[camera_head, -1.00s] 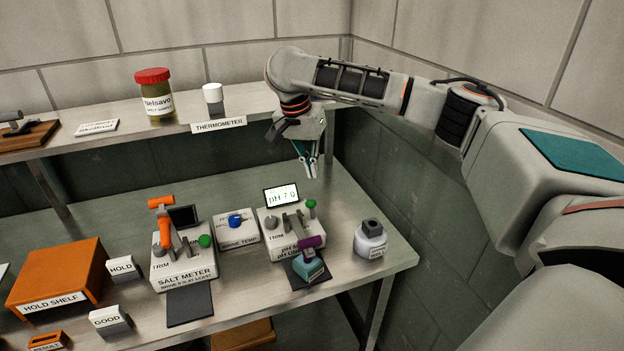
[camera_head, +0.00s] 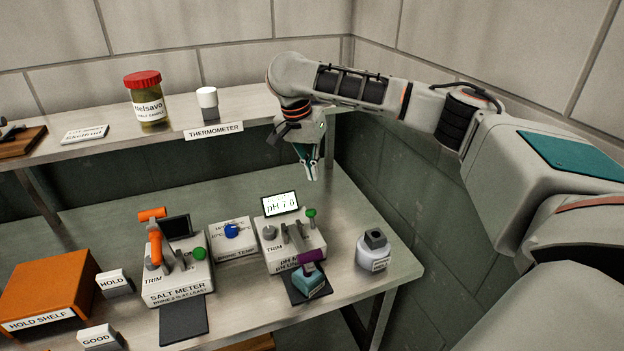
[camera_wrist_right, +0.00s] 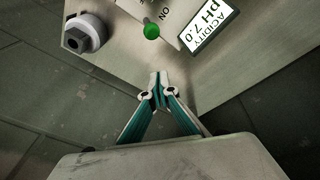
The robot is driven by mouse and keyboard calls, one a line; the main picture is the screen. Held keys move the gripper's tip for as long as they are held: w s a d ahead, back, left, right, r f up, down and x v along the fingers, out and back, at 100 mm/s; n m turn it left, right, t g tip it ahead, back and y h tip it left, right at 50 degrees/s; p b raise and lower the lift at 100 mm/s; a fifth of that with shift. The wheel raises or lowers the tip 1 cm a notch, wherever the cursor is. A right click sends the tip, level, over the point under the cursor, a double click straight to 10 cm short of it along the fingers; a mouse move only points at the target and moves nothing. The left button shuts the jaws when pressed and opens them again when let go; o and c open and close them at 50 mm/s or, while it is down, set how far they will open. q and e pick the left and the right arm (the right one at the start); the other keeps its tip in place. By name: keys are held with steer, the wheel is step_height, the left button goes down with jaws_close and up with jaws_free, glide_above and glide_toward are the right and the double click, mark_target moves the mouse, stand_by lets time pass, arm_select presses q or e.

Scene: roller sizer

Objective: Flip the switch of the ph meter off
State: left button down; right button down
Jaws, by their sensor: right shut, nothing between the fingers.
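The pH meter (camera_head: 283,254) is a light box on the steel bench, with a lit screen (camera_head: 281,203) reading pH 7.0. It has a grey knob, grey posts and a green-topped part (camera_head: 311,213) at its right side. In the right wrist view, the green top (camera_wrist_right: 152,31) sits beside the letters "ON", and the screen (camera_wrist_right: 208,25) reads "ACIDITY pH 7.0". Which part is the switch, I cannot tell for sure. My right gripper (camera_head: 313,178) is shut and empty, pointing down above and behind the meter, apart from it. Its fingertips (camera_wrist_right: 156,77) also show in the right wrist view. My left gripper is out of view.
A purple and teal item (camera_head: 311,276) stands on a dark pad before the meter. A grey-capped bottle (camera_head: 373,250) stands to its right. The salt meter (camera_head: 178,281) and brine temp box (camera_head: 233,237) are to its left. A shelf (camera_head: 255,109) runs behind.

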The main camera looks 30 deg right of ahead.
mark_target(312, 220)
step_height(312, 220, down, 8)
steer(key=s+a, duration=0.1)
steer(key=s, duration=0.1)
steer(key=shift+r, duration=0.15)
steer(key=shift+a, duration=0.1)
stand_by(0.3)
